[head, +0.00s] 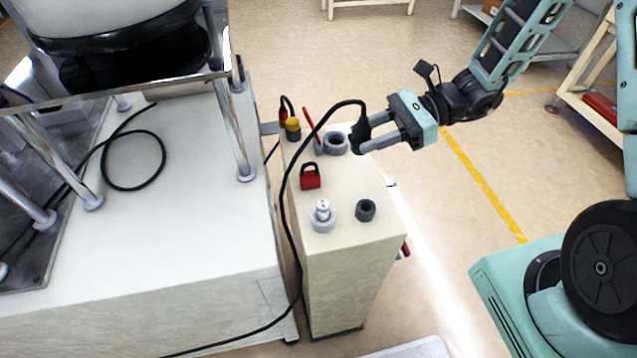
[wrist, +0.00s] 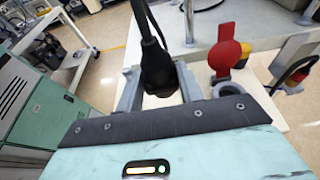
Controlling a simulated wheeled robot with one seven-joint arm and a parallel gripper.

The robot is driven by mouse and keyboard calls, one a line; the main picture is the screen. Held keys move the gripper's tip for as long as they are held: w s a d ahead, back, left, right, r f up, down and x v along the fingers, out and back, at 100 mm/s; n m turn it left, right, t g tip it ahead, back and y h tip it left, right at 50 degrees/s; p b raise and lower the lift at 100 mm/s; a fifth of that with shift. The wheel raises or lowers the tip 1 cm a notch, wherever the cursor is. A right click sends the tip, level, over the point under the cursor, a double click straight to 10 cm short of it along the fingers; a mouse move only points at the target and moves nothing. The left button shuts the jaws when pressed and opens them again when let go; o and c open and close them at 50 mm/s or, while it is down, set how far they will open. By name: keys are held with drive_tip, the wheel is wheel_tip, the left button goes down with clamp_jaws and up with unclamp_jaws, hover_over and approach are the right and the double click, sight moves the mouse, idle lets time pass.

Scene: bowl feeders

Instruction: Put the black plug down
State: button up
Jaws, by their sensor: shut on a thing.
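The socket (wrist: 229,89) is right of the plug in the wrist view.
On the cabinet top stand a red padlock-shaped piece (head: 310,178), a pale knob on a grey ring (head: 323,216), a dark grey round socket (head: 365,210) and a yellow connector (head: 293,128). A white machine table (head: 205,205) with metal posts is at left.

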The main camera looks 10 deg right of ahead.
sight(362, 180)
drive_tip(key=shift+w+a+b, duration=0.1)
drive_tip(key=shift+a+b, duration=0.05)
drive_tip(key=shift+b, duration=1.7)
drive_tip(key=shift+r+b, duration=0.2)
drive_tip(key=shift+b, duration=0.55)
drive_tip(key=shift+f+b, duration=0.6)
drive_tip(key=shift+f, duration=4.15)
drive_tip(key=shift+f, duration=0.2)
drive_tip(key=o, duration=1.1)
